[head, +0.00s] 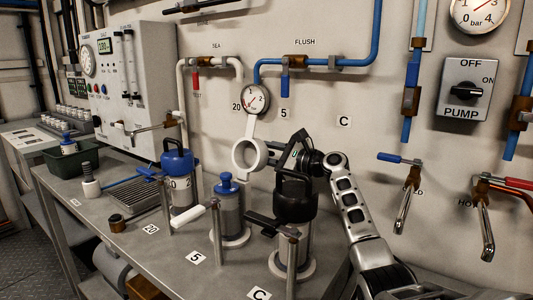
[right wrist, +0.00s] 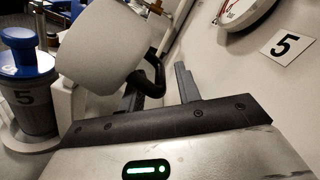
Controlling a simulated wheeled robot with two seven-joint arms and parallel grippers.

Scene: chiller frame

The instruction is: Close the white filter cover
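The white filter cover (head: 237,153) stands raised in the head view, its hollow round side facing the camera, above and behind the filter housing marked 5 (head: 229,214), which has a blue knob on top. In the right wrist view the cover (right wrist: 100,45) is a large pale round shape with a black bar handle (right wrist: 157,72) beside it. My right gripper (head: 280,155) is just right of the cover. Its two fingers (right wrist: 158,88) are apart, with the handle beyond and between them; I cannot tell if they touch it. My left gripper is out of view.
A black-topped housing (head: 295,200) stands close in front of my right arm. A blue-topped housing (head: 177,165) is to the left. A gauge (head: 256,98) and pipes are on the wall behind. Posts with levers (head: 190,218) stand along the bench front.

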